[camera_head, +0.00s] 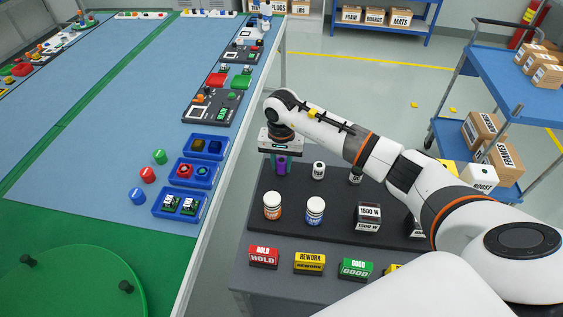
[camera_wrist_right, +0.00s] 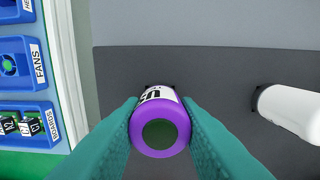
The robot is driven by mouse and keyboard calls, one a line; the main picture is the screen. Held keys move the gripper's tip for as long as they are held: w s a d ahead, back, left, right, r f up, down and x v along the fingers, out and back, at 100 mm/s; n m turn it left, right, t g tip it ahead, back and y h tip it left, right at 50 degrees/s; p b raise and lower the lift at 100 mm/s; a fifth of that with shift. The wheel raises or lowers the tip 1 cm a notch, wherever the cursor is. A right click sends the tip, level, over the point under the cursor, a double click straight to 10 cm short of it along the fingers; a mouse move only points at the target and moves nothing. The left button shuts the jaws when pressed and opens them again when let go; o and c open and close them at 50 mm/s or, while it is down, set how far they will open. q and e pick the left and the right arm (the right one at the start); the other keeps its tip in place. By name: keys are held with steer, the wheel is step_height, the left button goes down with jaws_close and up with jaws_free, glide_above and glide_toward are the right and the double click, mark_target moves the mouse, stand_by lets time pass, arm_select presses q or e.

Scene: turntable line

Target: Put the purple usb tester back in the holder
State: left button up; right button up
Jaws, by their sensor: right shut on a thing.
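The purple usb tester (camera_head: 282,165) is at the far left of the dark holder board on the grey cart. My right gripper (camera_head: 281,152) is above it and shut on it. In the right wrist view the usb tester (camera_wrist_right: 160,130) shows its purple end with a dark round face and a white label, between the teal fingers of my right gripper (camera_wrist_right: 160,122). The dark holder (camera_head: 336,219) carries several other items. Whether the tester is seated in the holder or just above it, I cannot tell. My left gripper is not in view.
A white cylinder (camera_head: 318,170) stands right of the tester. Orange-labelled (camera_head: 272,206) and blue-labelled (camera_head: 315,210) bottles and a 1500 W block (camera_head: 368,215) stand nearer. HOLD (camera_head: 263,257), REWORK (camera_head: 309,263) and GOOD (camera_head: 355,269) blocks line the front. Blue bins (camera_head: 176,204) edge the table at left.

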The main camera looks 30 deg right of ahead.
steer(key=shift+f, duration=0.15)
steer(key=o, duration=1.1)
